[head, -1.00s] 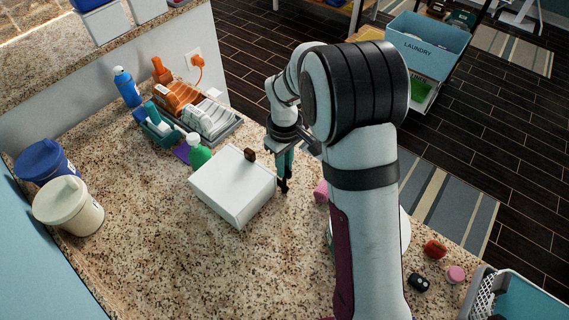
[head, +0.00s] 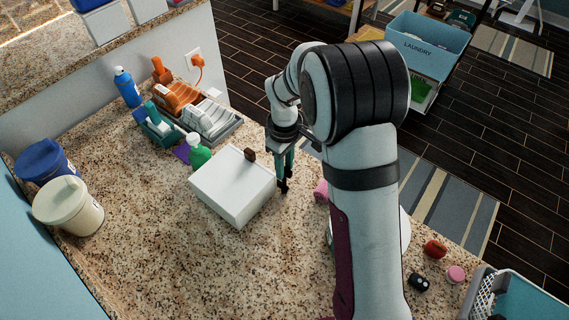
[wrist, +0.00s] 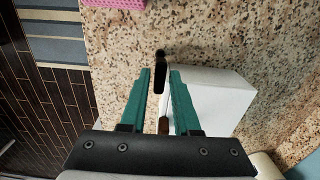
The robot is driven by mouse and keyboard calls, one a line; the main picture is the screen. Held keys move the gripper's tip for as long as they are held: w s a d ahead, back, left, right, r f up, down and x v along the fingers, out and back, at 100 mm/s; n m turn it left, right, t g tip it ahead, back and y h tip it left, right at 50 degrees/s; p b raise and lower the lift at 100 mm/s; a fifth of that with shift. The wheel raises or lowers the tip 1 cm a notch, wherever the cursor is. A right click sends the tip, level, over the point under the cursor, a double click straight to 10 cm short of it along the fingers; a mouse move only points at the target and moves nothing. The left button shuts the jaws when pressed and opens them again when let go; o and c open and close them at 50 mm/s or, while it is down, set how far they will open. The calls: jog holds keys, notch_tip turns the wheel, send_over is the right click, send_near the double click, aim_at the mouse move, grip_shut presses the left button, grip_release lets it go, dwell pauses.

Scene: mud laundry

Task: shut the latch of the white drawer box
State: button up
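The white drawer box (head: 228,194) stands on the speckled counter, left of my arm in the head view. Its small brown latch piece (head: 250,154) sticks up at the far edge of the top. My gripper (head: 283,186) points down close beside the box's right side. In the wrist view, the teal fingers (wrist: 160,72) are apart, with the box (wrist: 215,100) to their right. A brown piece (wrist: 163,125), probably the latch, and a narrow white strip with a dark end show in the gap. I cannot tell whether the fingers touch them.
A green bottle (head: 198,154) stands just behind the box. Two lidded tubs (head: 75,213) stand at left. A pink block (head: 321,190) lies right of my gripper. The counter in front of the box is clear.

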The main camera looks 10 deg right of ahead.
jog(key=shift+o, duration=1)
notch_tip(320, 180, up, 16)
jog(key=shift+f, duration=0.15)
jog(key=s+d+f+m+y, duration=0.1)
jog(key=s+f+m, duration=0.2)
jog(key=s+m, duration=1.1)
jog(key=s, duration=1.3)
jog(key=shift+s+d+m+y, duration=0.15)
jog(key=shift+s+m+y, duration=0.25)
